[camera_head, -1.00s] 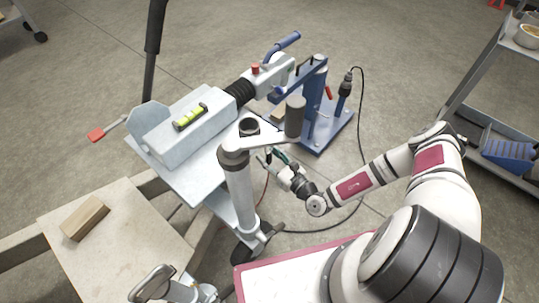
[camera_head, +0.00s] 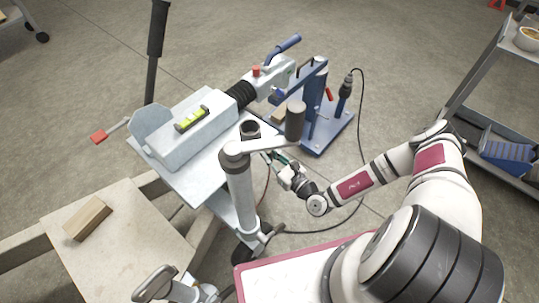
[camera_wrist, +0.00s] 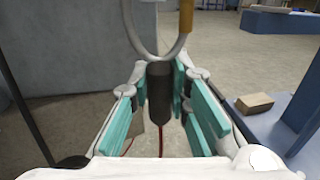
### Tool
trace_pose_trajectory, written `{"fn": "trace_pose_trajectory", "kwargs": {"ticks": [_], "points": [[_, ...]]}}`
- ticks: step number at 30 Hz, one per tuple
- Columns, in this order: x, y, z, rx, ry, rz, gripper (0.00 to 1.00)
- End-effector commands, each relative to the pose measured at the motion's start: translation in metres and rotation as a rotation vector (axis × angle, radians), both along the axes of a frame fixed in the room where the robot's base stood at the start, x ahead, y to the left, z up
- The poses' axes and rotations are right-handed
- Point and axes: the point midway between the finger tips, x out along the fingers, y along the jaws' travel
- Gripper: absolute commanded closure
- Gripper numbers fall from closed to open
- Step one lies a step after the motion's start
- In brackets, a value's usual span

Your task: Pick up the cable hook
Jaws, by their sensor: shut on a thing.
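In the wrist view, the cable hook shows as a grey metal U-shaped loop (camera_wrist: 153,56) with a yellow end at the upper right and a dark upright cylinder below its bend. My gripper (camera_wrist: 161,78) has teal finger pads on both sides of the dark cylinder and is shut on it. The hook is too small and covered to make out there.
The trailer coupling (camera_head: 180,145) with a yellow level stands left of my gripper. A blue press stand (camera_head: 318,145) is on the floor behind it. A wooden block (camera_head: 88,218) lies on the trailer deck. A grey shelf cart (camera_head: 490,75) stands at right.

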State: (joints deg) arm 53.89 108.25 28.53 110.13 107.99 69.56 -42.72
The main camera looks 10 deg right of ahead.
Motion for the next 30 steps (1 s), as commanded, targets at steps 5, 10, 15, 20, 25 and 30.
{"fn": "trace_pose_trajectory", "kwargs": {"ticks": [5,10,15,20,25,30], "points": [[-0.024,-0.013,0.004,-0.001,0.002,-0.002,1.00],[-0.056,-0.029,0.004,-0.001,0.002,-0.003,1.00],[-0.094,-0.049,0.004,0.000,0.002,-0.004,1.00],[-0.127,-0.065,0.004,-0.001,0.002,-0.002,1.00],[-0.149,-0.076,0.003,0.000,0.001,-0.002,1.00],[-0.159,-0.081,0.003,0.000,-0.001,-0.002,1.00]]}}
